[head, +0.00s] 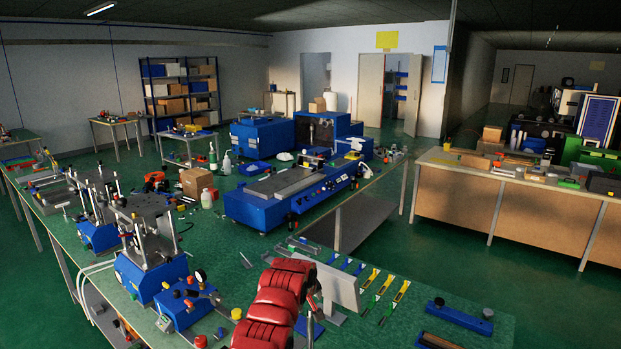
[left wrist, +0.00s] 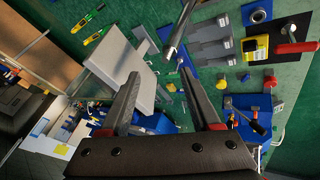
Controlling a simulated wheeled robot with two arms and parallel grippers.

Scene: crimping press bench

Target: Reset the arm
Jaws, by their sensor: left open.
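My left gripper (left wrist: 160,76) shows in the left wrist view with its two dark fingers spread apart and nothing held between them. It hangs over the green bench top. A red ribbed arm section (head: 272,308), which appears to be mine, rises from the bottom of the head view; I cannot make out the gripper's fingers there. A pale grey panel (head: 335,285) stands just right of the red section. A grey panel (left wrist: 120,65) also lies beyond the left finger in the wrist view. My right gripper is in neither view.
The green bench (head: 255,255) carries a blue press (head: 148,262) at left and a long blue machine (head: 285,195) behind. Yellow-and-green tools (head: 400,292) lie right of the panel, near a blue bar (head: 460,317). A metal rod (left wrist: 178,28) rises near the fingertips.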

